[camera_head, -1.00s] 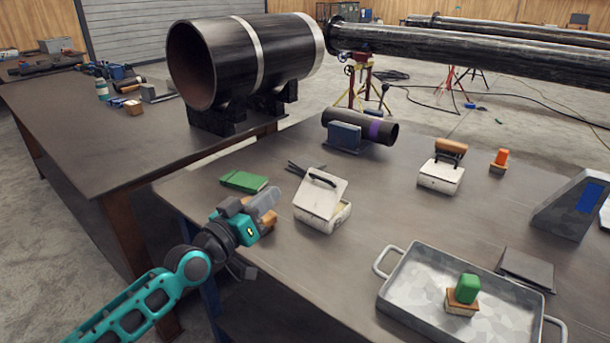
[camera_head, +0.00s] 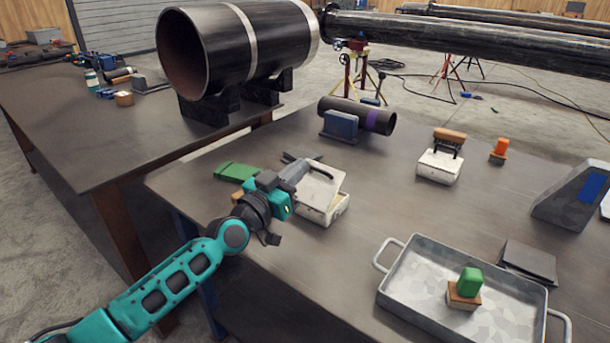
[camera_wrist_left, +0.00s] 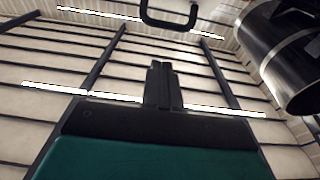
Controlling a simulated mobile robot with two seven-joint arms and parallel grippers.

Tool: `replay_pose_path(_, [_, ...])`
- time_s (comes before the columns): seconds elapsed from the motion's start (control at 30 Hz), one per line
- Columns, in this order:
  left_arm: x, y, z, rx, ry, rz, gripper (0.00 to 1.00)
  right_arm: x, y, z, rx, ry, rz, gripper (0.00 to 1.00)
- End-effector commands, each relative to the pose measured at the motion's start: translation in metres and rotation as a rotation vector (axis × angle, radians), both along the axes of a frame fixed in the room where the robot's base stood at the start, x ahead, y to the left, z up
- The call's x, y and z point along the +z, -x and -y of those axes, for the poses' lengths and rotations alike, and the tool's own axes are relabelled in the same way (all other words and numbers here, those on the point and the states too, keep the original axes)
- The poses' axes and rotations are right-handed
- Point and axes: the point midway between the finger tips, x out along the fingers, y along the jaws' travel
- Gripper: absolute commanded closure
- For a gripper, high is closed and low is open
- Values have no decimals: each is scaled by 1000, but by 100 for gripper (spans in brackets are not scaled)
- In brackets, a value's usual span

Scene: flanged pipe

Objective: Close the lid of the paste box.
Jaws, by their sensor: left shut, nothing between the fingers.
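The paste box (camera_head: 325,215) is a small white box on the near table, left of the table's middle. Its lid (camera_head: 321,189) stands open, tilted up, with a dark handle (camera_head: 324,166) on it. My left gripper (camera_head: 298,171) is shut and empty, at the left side of the raised lid, and hides part of it. I cannot tell whether it touches the lid. In the left wrist view the shut fingers (camera_wrist_left: 163,84) point up the picture, and a dark handle (camera_wrist_left: 168,16) shows beyond them. My right gripper is not in view.
A green block (camera_head: 235,171) lies left of the box. A grey tray (camera_head: 412,262) holds a green-topped brush (camera_head: 466,287). A dark pipe piece (camera_head: 355,113) lies behind.

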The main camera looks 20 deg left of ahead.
Motion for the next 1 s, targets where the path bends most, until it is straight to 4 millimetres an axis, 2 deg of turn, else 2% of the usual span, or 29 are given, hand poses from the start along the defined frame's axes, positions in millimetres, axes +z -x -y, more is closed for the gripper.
replay_pose_path(0.03, [-12,-7,2,0,-2,0,100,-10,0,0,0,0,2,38])
replay_pose_path(0.3, [-23,-25,9,0,-2,-2,100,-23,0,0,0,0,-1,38])
replay_pose_path(0.77, [-23,-27,10,0,-1,-3,100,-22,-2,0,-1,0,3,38])
replay_pose_path(1.0, [-22,-41,10,1,-11,-36,100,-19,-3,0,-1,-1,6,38])
